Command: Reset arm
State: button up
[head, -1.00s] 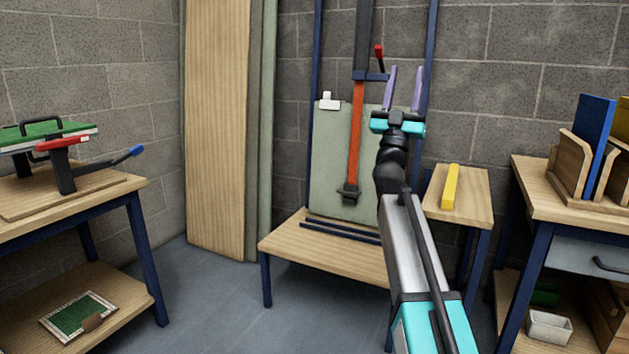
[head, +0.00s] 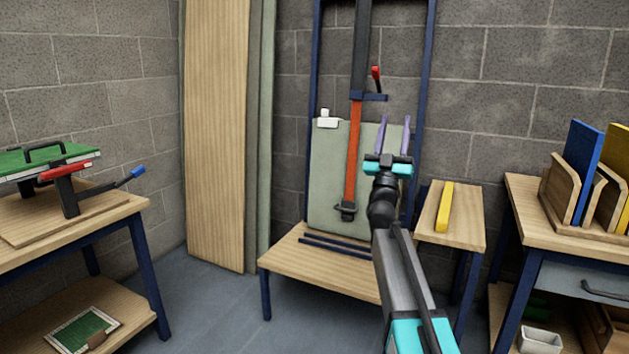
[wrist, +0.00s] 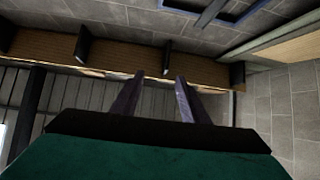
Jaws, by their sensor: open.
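My gripper (head: 393,133) is raised in front of the green-grey panel (head: 328,185) on the blue upright frame. Its two purple fingers point up and stand apart, with nothing between them. The wrist view also shows the open fingers (wrist: 154,100), empty, with wooden boards and a block wall beyond. My arm reaches up from the lower right of the head view and hides part of the small table and bench edge.
A yellow bar (head: 445,207) lies on a small wooden table (head: 465,225). A low wooden bench (head: 310,268) stands under the panel. A clamp stand (head: 70,195) is on the left table. Upright boards (head: 572,170) stand in a rack at right. Floor between the tables is clear.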

jog(key=d+f+m+g+h+p, duration=0.1)
jog(key=d+f+m+g+p, duration=0.2)
jog(key=f, duration=0.5)
jog(key=d+f+m+g+h+p, duration=0.1)
jog(key=d+f+g+p, duration=0.2)
jog(key=f+p, duration=0.35)
jog(key=d+f+m+g+h+p, duration=0.1)
jog(key=d+f+m+g+p, duration=0.2)
jog(key=f, duration=0.5)
jog(key=s+d+f+g+p, duration=0.3)
jog(key=s+f+g+p, duration=0.2)
jog(key=s+f, duration=0.55)
jog(key=s+d+f+g+p, duration=0.3)
jog(key=s+f+g+p, duration=0.4)
jog(key=f, duration=0.6)
jog(key=s+a+f+n+g+y+p, duration=0.1)
jog(key=s+a+f+g+y+p, duration=0.1)
jog(key=s+f, duration=0.5)
jog(key=s+a+f+g+y+p, duration=0.1)
jog(key=s+f+g+y, duration=0.1)
jog(key=s, duration=0.9)
jog(key=s+a+f+n+g+y+p, duration=0.1)
jog(key=s+a+f+g+y+p, duration=0.15)
jog(key=s+f, duration=0.45)
jog(key=s+a+n+g+y, duration=0.4)
jog(key=s+a+n+y, duration=0.2)
jog(key=s+a, duration=0.8)
jog(key=shift+s+a+f+n+g+y+b, duration=0.15)
jog(key=shift+s+a+n+g+y+b, duration=0.2)
jog(key=shift+s+n, duration=0.8)
